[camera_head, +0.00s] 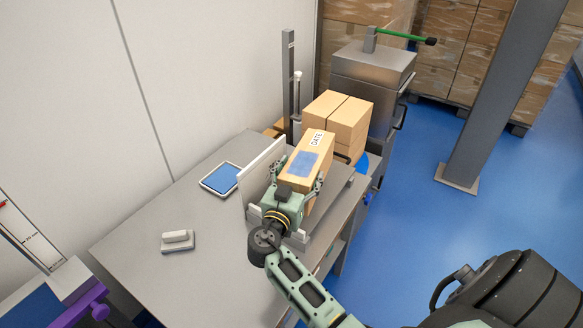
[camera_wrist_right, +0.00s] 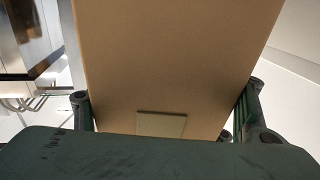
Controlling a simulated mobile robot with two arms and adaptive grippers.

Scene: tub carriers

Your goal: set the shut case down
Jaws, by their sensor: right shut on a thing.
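The shut case (camera_head: 318,156) is a tan cardboard box with a white DATE label and a blue patch on its top. My right gripper (camera_head: 297,185) is shut on its sides near the front end. In the right wrist view the case (camera_wrist_right: 175,60) fills the middle, with the right gripper's fingers (camera_wrist_right: 168,110) on either side. The case is over the grey table (camera_head: 215,270), beside an upright light plate. Whether its underside touches anything is hidden. My left gripper is not in view.
Several similar boxes (camera_head: 347,120) stand just behind the case. A blue-topped pad (camera_head: 222,178) and a small grey block (camera_head: 178,241) lie on the table to the left. A steel cabinet (camera_head: 372,75) stands behind. The table's front left is clear.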

